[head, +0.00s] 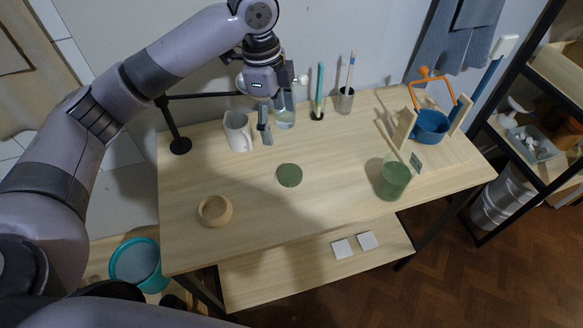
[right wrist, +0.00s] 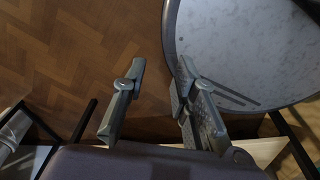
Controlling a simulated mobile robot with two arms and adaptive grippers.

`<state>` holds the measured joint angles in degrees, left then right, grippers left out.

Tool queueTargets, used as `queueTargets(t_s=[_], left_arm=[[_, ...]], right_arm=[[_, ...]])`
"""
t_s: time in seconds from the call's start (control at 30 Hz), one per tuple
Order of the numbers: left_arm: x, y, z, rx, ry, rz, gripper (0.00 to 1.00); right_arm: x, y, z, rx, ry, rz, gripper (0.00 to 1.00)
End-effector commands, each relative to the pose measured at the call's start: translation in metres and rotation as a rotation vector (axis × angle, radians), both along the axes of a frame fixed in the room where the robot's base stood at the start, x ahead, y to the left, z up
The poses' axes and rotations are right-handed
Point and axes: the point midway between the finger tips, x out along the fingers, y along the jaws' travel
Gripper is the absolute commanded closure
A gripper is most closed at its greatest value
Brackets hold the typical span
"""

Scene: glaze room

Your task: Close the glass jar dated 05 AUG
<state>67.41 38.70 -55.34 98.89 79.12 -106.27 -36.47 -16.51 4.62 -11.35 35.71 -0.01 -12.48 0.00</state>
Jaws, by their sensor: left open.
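A green glass jar (head: 393,180) stands upright at the right front of the table in the head view. A flat green disc (head: 289,175), which looks like a lid, lies on the table to its left. A clear glass vessel (head: 285,118) stands at the back, partly hidden by my left gripper. No date is readable on either. My left gripper (head: 275,112) is open, in front of the clear vessel and right of the white mug; whether it touches the vessel I cannot tell. My right gripper (right wrist: 158,108) is open and empty above the floor in the right wrist view.
On the table (head: 255,215) are a white mug (head: 238,131), a wooden ring (head: 214,210), a brush holder (head: 345,100), a blue pot (head: 431,124) in a wooden stand, and a small dark tag (head: 416,162). The front middle is clear. A shelf rack (head: 520,150) stands right.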

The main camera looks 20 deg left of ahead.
Motion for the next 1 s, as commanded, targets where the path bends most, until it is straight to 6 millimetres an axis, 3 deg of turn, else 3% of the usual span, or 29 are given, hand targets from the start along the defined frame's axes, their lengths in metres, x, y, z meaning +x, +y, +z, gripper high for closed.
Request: queueTargets(t_s=[0.1, 0.2, 0.37, 0.6, 0.8, 1.0], left_arm=[[0.000, 0.000, 0.000, 0.000, 0.000, 0.001, 0.23], [0.000, -0.001, -0.003, -0.001, 0.001, 0.001, 0.23], [-0.001, -0.003, -0.027, 0.001, 0.005, 0.001, 0.23], [0.000, -0.010, -0.079, 0.000, 0.004, 0.002, 0.23], [0.000, -0.014, -0.112, -0.001, 0.002, 0.002, 0.23], [0.001, -0.015, -0.122, -0.001, -0.002, 0.001, 0.23]], right_arm=[[-0.027, 0.000, -0.002, -0.001, 0.040, 0.000, 0.73], [-0.036, 0.000, -0.001, -0.002, 0.053, 0.000, 0.73], [-0.025, 0.001, 0.005, -0.001, 0.038, 0.000, 0.73], [0.001, 0.003, 0.017, 0.004, -0.004, 0.001, 0.73], [-0.005, 0.002, 0.022, 0.003, 0.006, 0.001, 0.73], [-0.016, 0.002, 0.022, 0.001, 0.022, 0.002, 0.73]])
